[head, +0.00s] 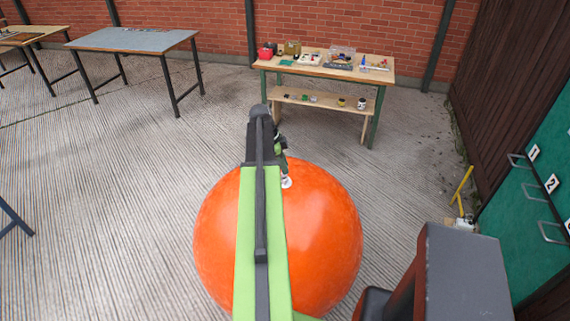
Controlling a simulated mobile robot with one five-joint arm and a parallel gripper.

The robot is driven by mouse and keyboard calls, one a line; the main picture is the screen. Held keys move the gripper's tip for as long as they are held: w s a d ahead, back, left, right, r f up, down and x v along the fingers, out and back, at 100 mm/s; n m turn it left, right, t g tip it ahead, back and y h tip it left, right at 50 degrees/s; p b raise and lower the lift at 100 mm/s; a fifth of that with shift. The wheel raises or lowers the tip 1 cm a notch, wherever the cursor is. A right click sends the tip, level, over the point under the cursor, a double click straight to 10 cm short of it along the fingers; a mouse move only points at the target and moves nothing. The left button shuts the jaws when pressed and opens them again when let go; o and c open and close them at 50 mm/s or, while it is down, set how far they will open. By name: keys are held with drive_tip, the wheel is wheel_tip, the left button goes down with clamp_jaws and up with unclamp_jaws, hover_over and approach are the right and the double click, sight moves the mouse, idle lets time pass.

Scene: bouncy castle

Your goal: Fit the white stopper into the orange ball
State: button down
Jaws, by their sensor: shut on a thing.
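The large orange ball (325,225) sits on the ribbed floor in front of me, partly hidden under my green arm. The white stopper (286,183) shows as a small pale piece at the upper part of the ball. My gripper (284,172) is just above it, pointing down, and is shut on the stopper. The fingers are small and mostly hidden by my arm. I cannot tell whether the stopper touches the ball or is in a hole.
A wooden workbench (322,70) with tools and boxes stands at the back against the brick wall. A grey-topped table (133,40) is at the back left. A green panel (535,205) with numbered hooks is at the right. A yellow-handled item (461,190) stands near it.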

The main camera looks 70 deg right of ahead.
drive_tip(key=shift+f+b, duration=0.95)
drive_tip(key=shift+f, duration=0.15)
drive_tip(key=c, duration=1.2)
unclamp_jaws()
drive_tip(key=shift+o, duration=0.2)
drive_tip(key=shift+w+r, duration=0.1)
drive_tip(key=shift+r, duration=0.1)
drive_tip(key=p+v, duration=1.6)
drive_tip(key=v, duration=0.1)
drive_tip(key=shift+a, duration=0.1)
